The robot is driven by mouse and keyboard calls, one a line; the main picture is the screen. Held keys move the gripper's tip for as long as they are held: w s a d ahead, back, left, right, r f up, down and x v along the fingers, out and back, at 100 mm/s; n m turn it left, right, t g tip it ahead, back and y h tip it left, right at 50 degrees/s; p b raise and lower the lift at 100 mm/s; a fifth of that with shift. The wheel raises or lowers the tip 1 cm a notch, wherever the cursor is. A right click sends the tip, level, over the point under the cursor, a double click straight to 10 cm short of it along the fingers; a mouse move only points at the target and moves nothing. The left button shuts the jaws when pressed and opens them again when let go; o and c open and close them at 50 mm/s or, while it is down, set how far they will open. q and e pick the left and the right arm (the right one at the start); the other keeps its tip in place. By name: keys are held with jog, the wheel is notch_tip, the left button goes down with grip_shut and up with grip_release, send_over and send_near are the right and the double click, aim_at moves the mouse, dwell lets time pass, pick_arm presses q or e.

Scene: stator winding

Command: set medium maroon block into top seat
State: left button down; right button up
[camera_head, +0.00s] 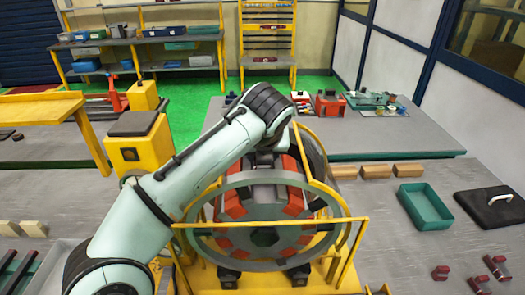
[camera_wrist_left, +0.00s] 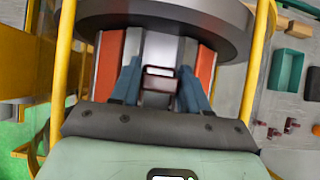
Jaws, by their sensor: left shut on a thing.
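The stator (camera_head: 263,212) is a large ring with orange-red pieces around its inside, standing on a yellow frame. My left arm comes in from the left and reaches over the top of the ring. My left gripper (camera_wrist_left: 158,86) is at the top of the ring, its two blue fingers shut on a small maroon block (camera_wrist_left: 158,71). In the left wrist view the block is between orange-red pieces on either side, over a grey gap. Whether it touches the seat cannot be told. In the head view my arm hides the block and fingertips. My right gripper is not in view.
Yellow bars (camera_head: 345,255) surround the ring closely. Several small maroon blocks (camera_head: 440,272) lie on the table at the right front. A green tray (camera_head: 425,206), a dark lidded plate (camera_head: 490,207) and tan blocks (camera_head: 376,171) lie behind them. Free tabletop lies between.

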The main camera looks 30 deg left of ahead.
pick_arm(q)
jog(key=shift+f, duration=0.2)
dwell(0.6)
jog(key=shift+c, duration=2.4)
grip_release()
jog(key=p+v, duration=0.2)
jog(key=v, duration=1.1)
jog(key=shift+r, duration=0.15)
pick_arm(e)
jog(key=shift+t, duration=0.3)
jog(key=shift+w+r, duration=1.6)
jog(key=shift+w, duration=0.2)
